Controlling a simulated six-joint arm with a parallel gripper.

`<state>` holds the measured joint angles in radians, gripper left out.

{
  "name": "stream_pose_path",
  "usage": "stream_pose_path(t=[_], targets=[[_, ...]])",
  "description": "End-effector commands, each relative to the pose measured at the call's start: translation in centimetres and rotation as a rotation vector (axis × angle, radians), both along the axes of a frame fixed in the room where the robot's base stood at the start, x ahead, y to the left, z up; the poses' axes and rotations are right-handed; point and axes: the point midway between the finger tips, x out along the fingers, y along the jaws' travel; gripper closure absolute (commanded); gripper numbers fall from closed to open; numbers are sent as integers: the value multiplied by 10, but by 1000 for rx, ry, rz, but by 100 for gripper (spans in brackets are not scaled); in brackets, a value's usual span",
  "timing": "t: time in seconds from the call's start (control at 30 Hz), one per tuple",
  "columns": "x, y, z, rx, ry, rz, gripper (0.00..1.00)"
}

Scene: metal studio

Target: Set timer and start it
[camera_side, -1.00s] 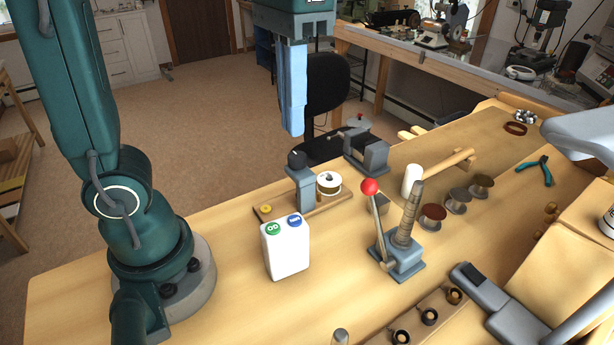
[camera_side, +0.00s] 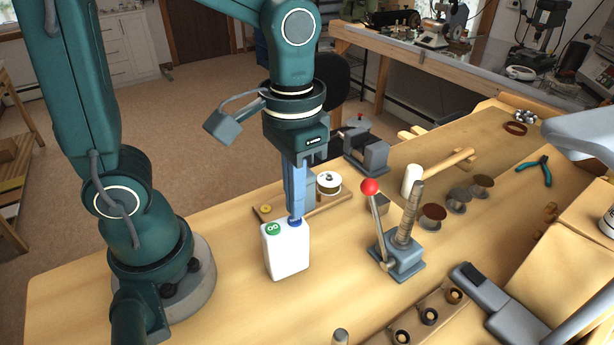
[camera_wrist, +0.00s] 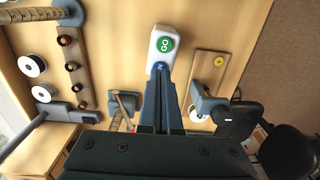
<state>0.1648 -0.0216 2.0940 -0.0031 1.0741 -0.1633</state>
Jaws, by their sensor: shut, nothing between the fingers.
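The timer is a white box (camera_side: 288,255) standing upright on the wooden bench in the side view. A green button marked GO (camera_side: 273,229) and a blue button (camera_side: 295,221) are on its top. My gripper (camera_side: 296,214) is shut and empty, pointing down with its fingertips at the blue button. I cannot tell whether the button is pressed in. In the wrist view the green GO button (camera_wrist: 165,45) is in clear sight, and the blue button (camera_wrist: 159,66) is partly covered by the fingertips.
Behind the timer is a wooden board (camera_side: 267,211) with a grey post and a spool (camera_side: 328,184). To the right stands a lever press with a red knob (camera_side: 370,187). A mallet (camera_side: 440,171), several spools and a vise (camera_side: 368,155) lie farther back. Bench to the timer's left is clear.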

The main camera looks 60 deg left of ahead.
Motion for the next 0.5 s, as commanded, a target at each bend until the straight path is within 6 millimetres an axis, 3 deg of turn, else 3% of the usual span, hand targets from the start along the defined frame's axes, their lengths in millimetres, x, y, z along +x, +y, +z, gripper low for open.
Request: stream_pose_path(t=[0.5], targets=[[0, 0, -9, 0, 0, 0, 100]])
